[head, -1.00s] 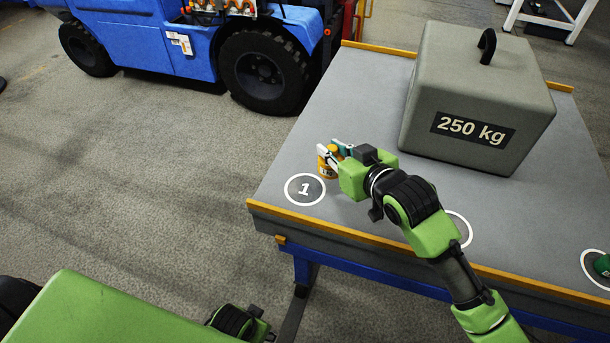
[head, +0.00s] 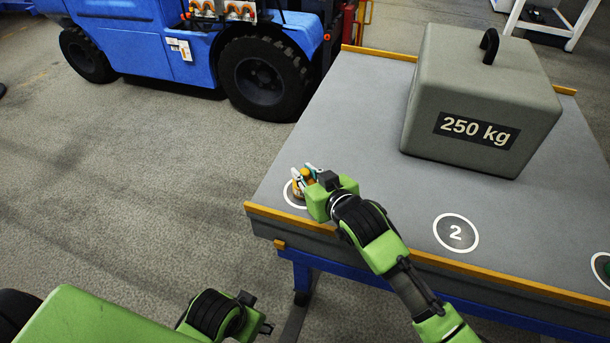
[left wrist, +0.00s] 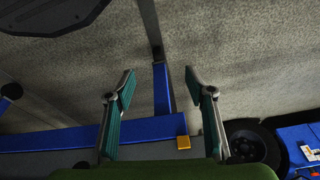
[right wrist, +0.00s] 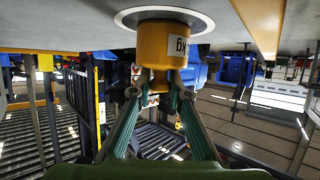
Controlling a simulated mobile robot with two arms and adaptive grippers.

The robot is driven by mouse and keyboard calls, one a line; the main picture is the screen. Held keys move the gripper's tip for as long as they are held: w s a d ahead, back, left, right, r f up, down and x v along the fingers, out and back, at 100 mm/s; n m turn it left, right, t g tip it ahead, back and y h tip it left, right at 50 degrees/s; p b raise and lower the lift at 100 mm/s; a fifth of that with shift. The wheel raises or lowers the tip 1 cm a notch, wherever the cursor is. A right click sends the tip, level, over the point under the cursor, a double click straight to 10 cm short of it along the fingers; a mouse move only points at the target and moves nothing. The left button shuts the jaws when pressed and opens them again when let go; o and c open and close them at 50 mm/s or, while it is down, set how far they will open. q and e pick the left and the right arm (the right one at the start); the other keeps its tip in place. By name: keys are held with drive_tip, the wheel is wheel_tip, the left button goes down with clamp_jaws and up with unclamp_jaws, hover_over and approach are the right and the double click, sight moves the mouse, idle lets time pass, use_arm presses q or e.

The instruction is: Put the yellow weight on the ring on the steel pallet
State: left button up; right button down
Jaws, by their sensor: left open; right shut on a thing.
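The yellow weight (right wrist: 163,45) is a small cylinder with a white label and a narrower knob. In the right wrist view, which looks upside down, its base is at the dark disc with the white ring (right wrist: 122,20), within the ring's outline; I cannot tell a small gap from contact. My right gripper (right wrist: 160,88) is shut on the knob. In the head view my right gripper (head: 308,176) largely hides the weight and ring 1 (head: 291,199) on the steel pallet (head: 355,120). My left gripper (left wrist: 160,88) is open and empty, off the pallet's near side.
A big grey 250 kg block (head: 480,100) stands on the pallet's far right. Ring 2 (head: 456,233) is empty. A green object (head: 607,267) is at a ring on the right edge. A blue vehicle (head: 170,45) stands behind left. Yellow strips edge the pallet.

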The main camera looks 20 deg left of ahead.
drive_tip(key=c, duration=2.2)
unclamp_jaws()
drive_tip(key=shift+f, duration=0.1)
drive_tip(key=shift+c, duration=0.2)
drive_tip(key=o, duration=0.3)
use_arm(q)
drive_tip(key=shift+r, duration=0.15)
use_arm(e)
drive_tip(key=shift+o, duration=0.2)
drive_tip(key=shift+s+d+r, duration=0.2)
drive_tip(key=shift+s, duration=0.05)
use_arm(q)
wheel_tip(320, 180, down, 10)
drive_tip(key=s+p, duration=0.1)
drive_tip(key=p, duration=0.2)
drive_tip(key=shift+g, duration=0.3)
use_arm(e)
drive_tip(key=v, duration=1.1)
drive_tip(key=shift+d+r, duration=0.1)
drive_tip(key=shift+d, duration=0.05)
